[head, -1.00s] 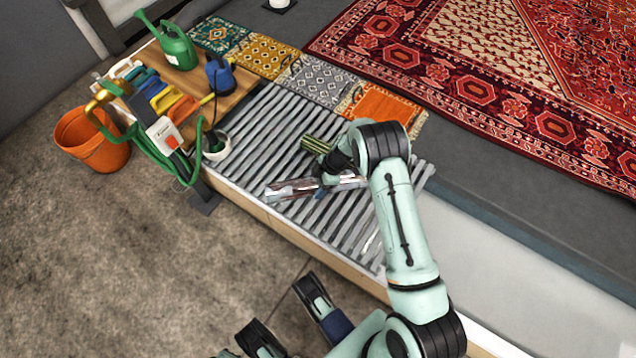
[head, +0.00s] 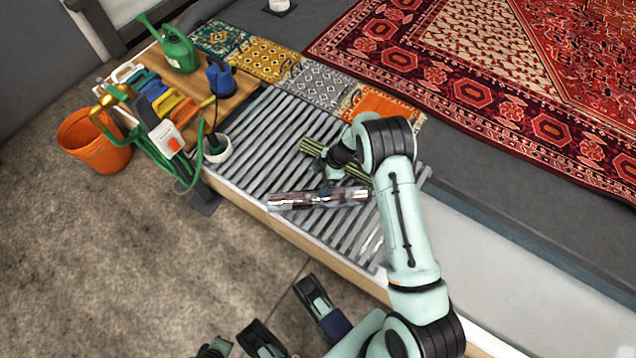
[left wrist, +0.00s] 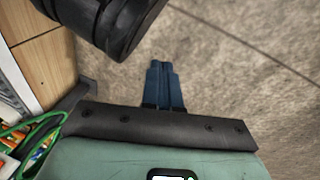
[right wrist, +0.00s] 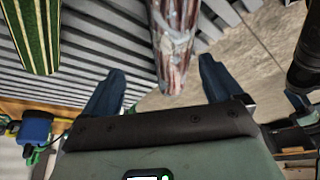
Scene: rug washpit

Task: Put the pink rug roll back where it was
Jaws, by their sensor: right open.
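A roll in shiny clear wrap with a pinkish-red pattern, seemingly the pink rug roll (head: 300,200), lies across the grey slats (head: 262,135) near their front edge. It also shows in the right wrist view (right wrist: 174,40), with its near end between my fingers. My right gripper (right wrist: 158,88) is open around that end, with a visible gap on both sides. In the head view my right wrist hides part of the slats. A green striped roll (right wrist: 38,35) lies beyond, beside the pink one. My left gripper (left wrist: 165,84) is shut and empty above the floor.
Left of the slats, a wooden board (head: 190,80) holds a green watering can (head: 178,50) and a blue tool (head: 220,76). An orange bucket (head: 93,142) stands on the floor. Small rugs (head: 255,55) and a big red rug (head: 500,90) lie behind.

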